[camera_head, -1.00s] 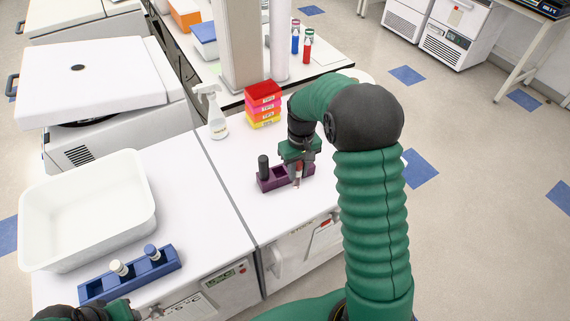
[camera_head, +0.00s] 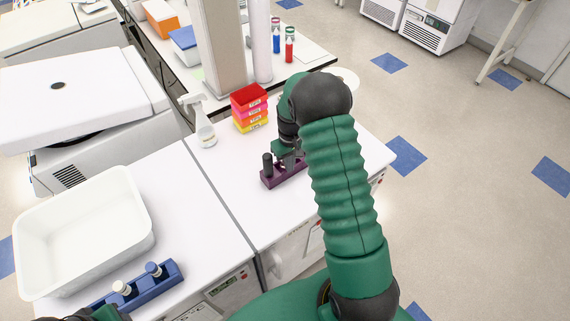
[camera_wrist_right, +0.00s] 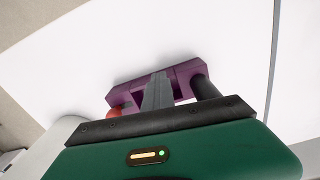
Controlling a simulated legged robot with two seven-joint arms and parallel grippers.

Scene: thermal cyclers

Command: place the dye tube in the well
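A purple rack (camera_head: 283,174) stands on the white bench; its right end is hidden behind my right arm. A dark tube (camera_head: 267,163) stands upright at its left end and also shows in the right wrist view (camera_wrist_right: 205,88). My right gripper (camera_head: 292,161) is low over the rack, its fingertips mostly hidden. In the right wrist view a grey finger (camera_wrist_right: 158,92) reaches to the rack's middle, and a small red rounded thing (camera_wrist_right: 114,112), perhaps the dye tube, shows by its other end. I cannot tell whether it is held. My left gripper (camera_head: 104,313) is barely in view, bottom left.
A blue rack (camera_head: 150,287) holding tubes and a white tub (camera_head: 85,230) stand at left. A spray bottle (camera_head: 203,125) and stacked coloured boxes (camera_head: 250,108) stand behind the purple rack. Bare bench lies left of the purple rack.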

